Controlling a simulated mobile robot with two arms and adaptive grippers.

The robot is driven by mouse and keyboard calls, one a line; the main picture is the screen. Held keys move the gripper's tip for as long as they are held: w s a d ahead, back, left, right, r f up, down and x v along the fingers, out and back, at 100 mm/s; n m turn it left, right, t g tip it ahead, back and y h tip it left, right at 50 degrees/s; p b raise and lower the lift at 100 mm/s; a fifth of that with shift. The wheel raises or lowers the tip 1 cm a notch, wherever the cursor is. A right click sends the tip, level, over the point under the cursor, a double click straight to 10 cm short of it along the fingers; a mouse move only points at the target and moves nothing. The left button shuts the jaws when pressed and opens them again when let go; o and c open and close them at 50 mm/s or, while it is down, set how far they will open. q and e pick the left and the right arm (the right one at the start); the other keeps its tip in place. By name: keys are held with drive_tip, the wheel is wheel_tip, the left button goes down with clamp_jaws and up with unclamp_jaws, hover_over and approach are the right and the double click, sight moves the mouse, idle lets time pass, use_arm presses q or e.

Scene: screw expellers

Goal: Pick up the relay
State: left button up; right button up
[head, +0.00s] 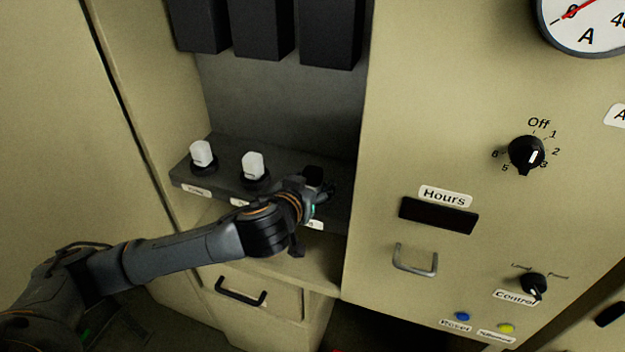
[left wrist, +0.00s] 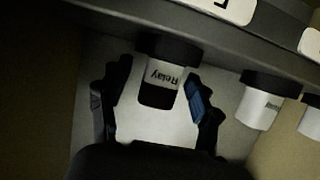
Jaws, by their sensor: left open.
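The relay (left wrist: 165,77) is a small white and black part with "Relay" printed on it, in the middle of the left wrist view. It sits in a dark round socket on the grey shelf (head: 222,177). My left gripper (left wrist: 157,80) is open, with one finger on each side of the relay. Gaps show between the fingers and the relay. In the head view my left gripper (head: 316,192) is at the right end of the shelf and mostly hides the relay. My right gripper is not in view.
Two white-topped parts (head: 202,154) (head: 253,166) stand in sockets left of my gripper. Black boxes (head: 263,28) hang above the shelf. A beige panel (head: 450,120) with a knob (head: 527,155) borders the recess on the right. A drawer handle (head: 241,291) is below.

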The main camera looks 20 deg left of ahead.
sight(318, 175)
use_arm(q)
drive_tip(key=x, duration=0.1)
drive_tip(key=p+x, duration=0.1)
drive_tip(key=x, duration=0.2)
drive_tip(key=shift+w+r+p, duration=0.2)
drive_tip(key=shift+w+p, duration=0.1)
drive_tip(key=shift+p, duration=0.1)
drive_tip(key=shift+w+f, duration=0.25)
drive_tip(key=shift+c, duration=0.2)
drive_tip(key=shift+s, duration=0.1)
drive_tip(key=c, duration=0.4)
clamp_jaws()
